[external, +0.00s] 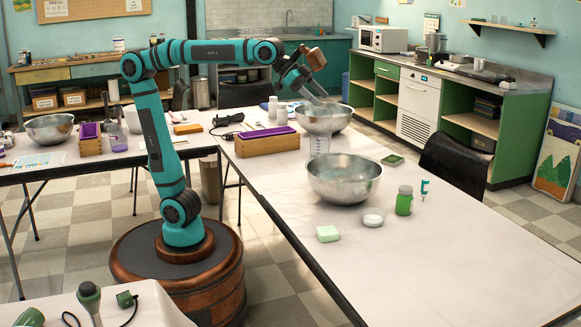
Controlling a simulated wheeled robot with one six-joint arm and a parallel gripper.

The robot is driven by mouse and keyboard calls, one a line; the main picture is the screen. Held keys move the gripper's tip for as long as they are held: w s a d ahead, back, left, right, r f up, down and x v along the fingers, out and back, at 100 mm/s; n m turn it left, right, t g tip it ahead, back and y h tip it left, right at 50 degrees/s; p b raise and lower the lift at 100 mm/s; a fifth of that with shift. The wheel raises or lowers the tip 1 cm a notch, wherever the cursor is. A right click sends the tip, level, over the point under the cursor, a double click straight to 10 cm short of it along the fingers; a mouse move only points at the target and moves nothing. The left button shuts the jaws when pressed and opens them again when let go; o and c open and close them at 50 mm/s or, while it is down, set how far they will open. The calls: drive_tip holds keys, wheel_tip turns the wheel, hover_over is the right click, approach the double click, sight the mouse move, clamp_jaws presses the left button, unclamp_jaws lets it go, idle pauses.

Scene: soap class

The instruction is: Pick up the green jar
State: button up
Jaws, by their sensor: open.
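The green jar (404,202) stands upright on the white table, to the right of the near metal bowl. It has a green body and a pale green lid. My gripper (320,97) is open and tilted downward. It is up at the far bowl in the picture, well to the upper left of the jar and apart from it. The fingers are pale and slightly blurred, and I see nothing held between them.
Close to the jar are a small white dish (373,217), a teal-handled item (424,189) and a pale green soap block (328,233). The near metal bowl (344,180), far bowl (340,121) and clear beaker (319,143) stand leftward. The table's right front is clear.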

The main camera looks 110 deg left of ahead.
drive_tip(key=w+a+f+g, duration=0.2)
drive_tip(key=w+f+g, duration=0.1)
drive_tip(key=w, duration=0.5)
drive_tip(key=w+a+f+g, duration=0.2)
drive_tip(key=w+f, duration=0.1)
drive_tip(key=w, duration=0.6)
drive_tip(key=g, duration=0.5)
hover_over(403, 188)
wheel_tip(403, 188, down, 13)
drive_tip(key=shift+h, duration=0.3)
wheel_tip(403, 188, down, 12)
drive_tip(key=shift+w+r, duration=0.1)
drive_tip(key=shift+r, duration=0.1)
drive_tip(key=shift+w+a+f, duration=0.1)
drive_tip(key=shift+w+f, duration=0.05)
drive_tip(key=shift+f, duration=0.75)
drive_tip(key=shift+w+a+f, duration=0.1)
drive_tip(key=shift+w+f, duration=0.1)
drive_tip(key=shift+f, duration=0.65)
drive_tip(key=shift+w+a+f, duration=0.1)
drive_tip(key=shift+w+f, duration=0.05)
drive_tip(key=shift+f, duration=0.75)
drive_tip(key=c, duration=1.2)
drive_tip(key=shift+r, duration=0.1)
